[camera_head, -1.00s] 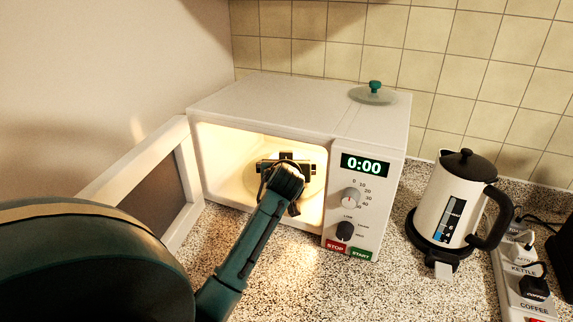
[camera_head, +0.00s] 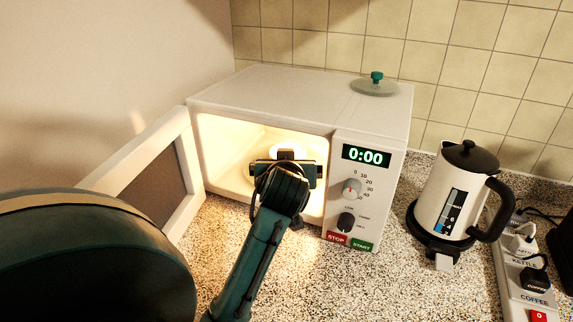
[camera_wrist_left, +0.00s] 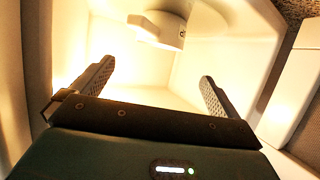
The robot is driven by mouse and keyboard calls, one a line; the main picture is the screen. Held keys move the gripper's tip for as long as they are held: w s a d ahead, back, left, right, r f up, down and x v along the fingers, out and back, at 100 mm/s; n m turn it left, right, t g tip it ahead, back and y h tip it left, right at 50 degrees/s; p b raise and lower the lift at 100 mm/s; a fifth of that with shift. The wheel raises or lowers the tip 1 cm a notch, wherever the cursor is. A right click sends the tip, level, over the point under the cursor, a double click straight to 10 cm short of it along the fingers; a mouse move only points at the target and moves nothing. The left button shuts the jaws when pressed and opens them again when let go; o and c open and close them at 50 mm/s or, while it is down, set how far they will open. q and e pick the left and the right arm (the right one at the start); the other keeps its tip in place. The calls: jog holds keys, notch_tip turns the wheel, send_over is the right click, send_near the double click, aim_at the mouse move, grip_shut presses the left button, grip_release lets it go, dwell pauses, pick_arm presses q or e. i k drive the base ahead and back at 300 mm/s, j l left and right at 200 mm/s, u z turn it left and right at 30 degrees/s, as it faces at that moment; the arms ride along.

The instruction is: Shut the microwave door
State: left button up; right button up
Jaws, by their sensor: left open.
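The white microwave (camera_head: 275,98) stands on the counter with its lit cavity exposed. Its door (camera_head: 153,182), a white frame around a dark window, is swung wide open to the left. My left gripper (camera_head: 287,157) is at the cavity opening, apart from the door. In the left wrist view the gripper (camera_wrist_left: 155,76) is open, with nothing between its fingers. Beyond them a white vessel with a handle (camera_wrist_left: 163,28) sits inside the cavity; its round top shows bright in the head view (camera_head: 287,148). My arm hides part of the opening. My right gripper is not in view.
A glass lid with a green knob (camera_head: 375,86) lies on top of the microwave. A white kettle (camera_head: 455,195) stands to the right, beside a power strip (camera_head: 522,275) with plugs. A plain wall is close behind the door at left. Speckled counter lies free in front.

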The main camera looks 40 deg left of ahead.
aim_at(158, 173)
jog(key=k+l, duration=0.25)
jog(key=k, duration=0.25)
jog(key=k+l, duration=0.2)
jog(key=k, duration=0.25)
